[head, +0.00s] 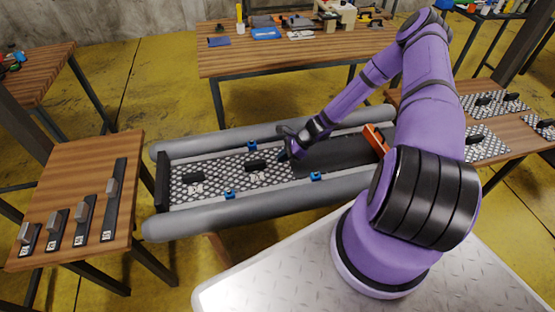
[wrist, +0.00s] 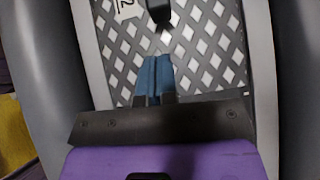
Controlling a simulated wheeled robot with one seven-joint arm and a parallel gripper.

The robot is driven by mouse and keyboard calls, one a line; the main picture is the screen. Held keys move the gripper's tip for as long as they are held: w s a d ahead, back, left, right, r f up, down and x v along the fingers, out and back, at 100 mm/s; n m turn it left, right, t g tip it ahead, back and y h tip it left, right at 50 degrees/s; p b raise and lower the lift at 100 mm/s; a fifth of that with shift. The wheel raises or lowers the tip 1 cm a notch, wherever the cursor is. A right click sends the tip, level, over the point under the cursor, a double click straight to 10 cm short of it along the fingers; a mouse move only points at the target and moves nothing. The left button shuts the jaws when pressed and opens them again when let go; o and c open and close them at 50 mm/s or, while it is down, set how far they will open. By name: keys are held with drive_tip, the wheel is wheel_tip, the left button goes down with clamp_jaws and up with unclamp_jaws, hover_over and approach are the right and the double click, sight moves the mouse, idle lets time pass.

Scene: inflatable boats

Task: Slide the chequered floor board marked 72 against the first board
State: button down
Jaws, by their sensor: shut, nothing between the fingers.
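The chequered board marked 72 (head: 277,171) lies flat inside the grey boat, with a black handle on top. In the wrist view the board (wrist: 205,50) fills the space ahead, with part of a white label ending in 2 and the dark handle (wrist: 160,12). The first board (head: 184,192) lies to its left at the boat's end; I cannot tell whether the two touch. My gripper (head: 284,156) is low over the right part of the second board. Its blue fingertips (wrist: 154,78) are together and empty, pointing at the handle with a small visible gap.
Grey tubes (head: 210,225) run along both sides of the boat, with several blue clips (head: 229,194). The floor right of the boards is dark, with an orange piece (head: 375,138) at the far end. Tables with parts stand at left (head: 95,160) and right (head: 535,145).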

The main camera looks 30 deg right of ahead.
drive_tip(key=v, duration=0.9)
drive_tip(key=shift+r, duration=0.35)
